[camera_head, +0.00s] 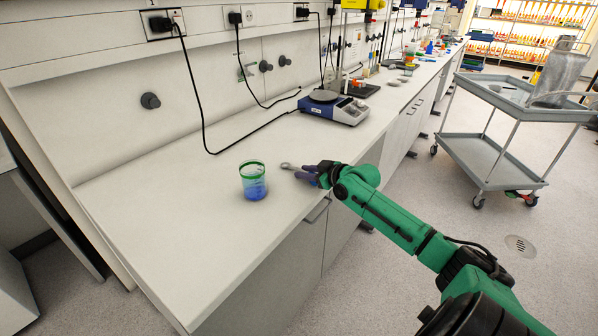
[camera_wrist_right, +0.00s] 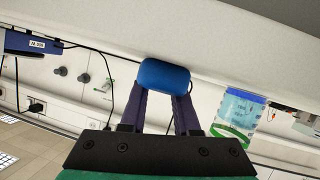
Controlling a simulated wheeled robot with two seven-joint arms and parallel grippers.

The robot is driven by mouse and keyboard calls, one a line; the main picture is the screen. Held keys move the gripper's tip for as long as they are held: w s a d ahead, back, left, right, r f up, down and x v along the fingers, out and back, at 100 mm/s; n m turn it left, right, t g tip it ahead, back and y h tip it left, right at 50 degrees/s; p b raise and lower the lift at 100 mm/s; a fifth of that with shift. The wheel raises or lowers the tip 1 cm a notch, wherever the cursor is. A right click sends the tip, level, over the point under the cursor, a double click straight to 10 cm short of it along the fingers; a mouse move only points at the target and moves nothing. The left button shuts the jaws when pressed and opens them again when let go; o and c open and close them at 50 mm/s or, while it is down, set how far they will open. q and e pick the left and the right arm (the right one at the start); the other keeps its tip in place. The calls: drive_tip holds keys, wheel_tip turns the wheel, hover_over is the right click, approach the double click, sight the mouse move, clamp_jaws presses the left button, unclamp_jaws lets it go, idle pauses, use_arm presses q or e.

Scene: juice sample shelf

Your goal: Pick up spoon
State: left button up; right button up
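A small grey spoon (camera_head: 288,166) lies on or just above the white bench, with its round end to the left. Its other end runs into the fingers of my right gripper (camera_head: 308,174), low over the bench's front edge. In the right wrist view, a rounded blue piece (camera_wrist_right: 165,75) sits at the fingertips of the right gripper (camera_wrist_right: 160,92) and hides them. It may be the end of the spoon's handle. The fingers stand apart below it; whether they press on it is unclear. My left gripper is not in view.
A beaker with a green rim and blue liquid (camera_head: 253,182) stands on the bench left of the spoon; it also shows in the wrist view (camera_wrist_right: 238,112). The near bench top is clear.

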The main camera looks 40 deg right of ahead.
clamp_jaws()
drive_tip(key=shift+r, duration=0.1)
